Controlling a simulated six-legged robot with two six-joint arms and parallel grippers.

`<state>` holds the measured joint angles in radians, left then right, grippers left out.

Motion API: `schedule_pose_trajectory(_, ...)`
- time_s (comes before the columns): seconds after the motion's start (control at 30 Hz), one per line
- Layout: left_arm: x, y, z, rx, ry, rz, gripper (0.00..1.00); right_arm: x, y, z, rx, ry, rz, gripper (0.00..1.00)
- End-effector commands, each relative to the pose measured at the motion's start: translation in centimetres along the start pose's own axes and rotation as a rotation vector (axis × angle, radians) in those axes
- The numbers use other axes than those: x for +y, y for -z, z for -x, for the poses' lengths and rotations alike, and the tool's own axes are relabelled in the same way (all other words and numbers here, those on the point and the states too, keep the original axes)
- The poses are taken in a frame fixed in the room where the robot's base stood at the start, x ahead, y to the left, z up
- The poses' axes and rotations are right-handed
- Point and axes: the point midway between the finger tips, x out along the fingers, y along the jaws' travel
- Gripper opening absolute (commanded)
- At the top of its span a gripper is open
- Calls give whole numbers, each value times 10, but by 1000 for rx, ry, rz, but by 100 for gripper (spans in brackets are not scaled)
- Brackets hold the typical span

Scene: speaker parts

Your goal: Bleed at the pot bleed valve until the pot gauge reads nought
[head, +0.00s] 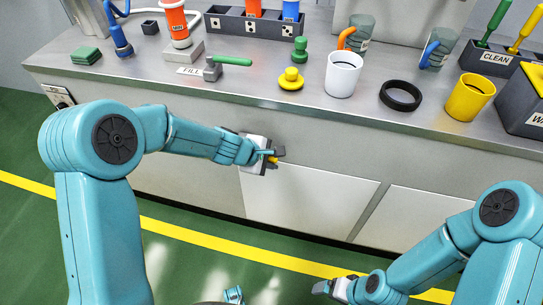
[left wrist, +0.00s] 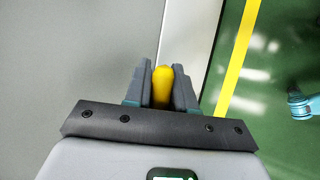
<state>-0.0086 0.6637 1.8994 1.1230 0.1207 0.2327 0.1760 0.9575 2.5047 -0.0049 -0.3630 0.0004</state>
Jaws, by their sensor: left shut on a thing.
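My left gripper (head: 274,158) is in front of the bench's front panel, below the worktop edge. It is shut on a small yellow rounded piece, which shows between the two grey fingers in the left wrist view (left wrist: 162,86). I cannot tell whether this piece is part of a valve or loose. My right gripper (head: 322,288) is low at the bottom of the head view, away from the bench; its jaw opening is too small to tell. I cannot make out a pot gauge or a labelled pot bleed valve in either view.
On the steel worktop (head: 240,96) stand a green-handled valve (head: 232,61) by a FILL label, a yellow knob (head: 291,79), a white cup (head: 343,76), a black ring (head: 400,96) and a yellow cup (head: 469,98). Green floor with a yellow line (head: 190,234) lies open before the bench.

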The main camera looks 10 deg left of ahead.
Motion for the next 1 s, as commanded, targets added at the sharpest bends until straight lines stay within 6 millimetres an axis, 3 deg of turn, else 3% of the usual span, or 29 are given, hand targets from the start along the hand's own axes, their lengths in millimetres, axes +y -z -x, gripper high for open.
schedule_pose_trajectory(0.4, -1, 2, -1, 9, 2, -3, 0, 0, 0, 0, 0, 0, 0, 92)
schedule_pose_trajectory(0.43, -1, 2, -1, 9, 2, -3, 31, 0, 0, 0, 0, 0, 0, 92)
schedule_pose_trajectory(0.5, -1, 1, -1, 8, 2, -3, 45, 0, 0, 0, 0, 0, 0, 92)
schedule_pose_trajectory(0.83, 0, 1, 4, 7, 1, -3, 45, -1, 0, 2, 0, 0, 0, 92)
schedule_pose_trajectory(1.0, 3, 0, 33, 8, -2, -1, 45, -5, 0, 13, 0, 0, 0, 92)
